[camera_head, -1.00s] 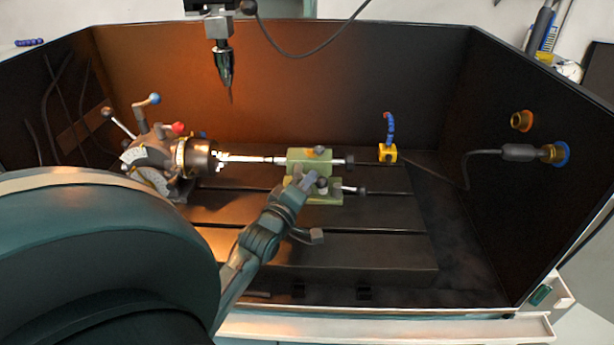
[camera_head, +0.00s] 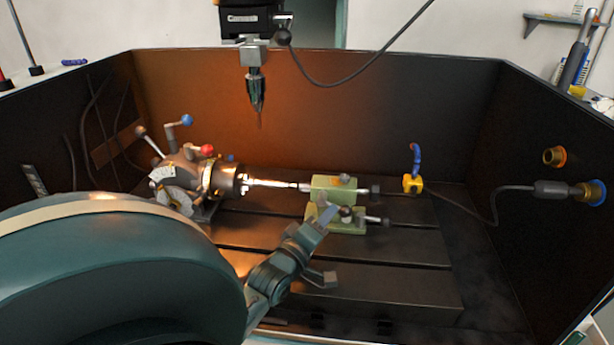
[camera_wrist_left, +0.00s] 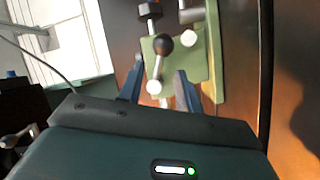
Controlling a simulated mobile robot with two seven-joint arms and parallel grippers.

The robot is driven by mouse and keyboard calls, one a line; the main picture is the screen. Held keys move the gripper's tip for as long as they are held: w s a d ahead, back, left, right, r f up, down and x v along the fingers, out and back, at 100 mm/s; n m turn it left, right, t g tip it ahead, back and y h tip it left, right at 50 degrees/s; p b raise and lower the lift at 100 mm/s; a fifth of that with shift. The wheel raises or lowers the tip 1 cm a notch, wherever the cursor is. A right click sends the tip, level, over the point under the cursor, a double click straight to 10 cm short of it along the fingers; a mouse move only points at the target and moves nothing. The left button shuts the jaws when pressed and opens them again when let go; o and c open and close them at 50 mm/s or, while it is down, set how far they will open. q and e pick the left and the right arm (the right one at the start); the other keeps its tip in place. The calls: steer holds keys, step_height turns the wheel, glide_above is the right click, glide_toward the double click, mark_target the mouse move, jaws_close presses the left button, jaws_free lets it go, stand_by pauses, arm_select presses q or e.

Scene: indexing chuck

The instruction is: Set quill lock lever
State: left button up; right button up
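The green tailstock (camera_head: 333,187) stands on the slotted table, in line with the bright bar from the chuck (camera_head: 228,181). In the left wrist view, a short lever (camera_wrist_left: 158,66) with a dark ball and a pale rounded end crosses the green body. I take it for the quill lock lever; a dark knob (camera_head: 346,211) shows there in the head view. My left gripper (camera_head: 329,213) is at the tailstock's front. In the wrist view its two blue fingers (camera_wrist_left: 160,84) are apart, with the lever's pale end between them. Contact cannot be told. My right gripper is out of view.
A drill spindle (camera_head: 256,90) hangs above the bar. The dividing head at left carries blue, red and grey handles (camera_head: 187,120). A yellow block with a blue hose (camera_head: 413,184) stands right of the tailstock. The table's front right (camera_head: 400,280) is clear.

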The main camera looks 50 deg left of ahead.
arm_select(q)
steer(key=b+v, duration=0.1)
steer(key=v, duration=0.9)
stand_by(0.3)
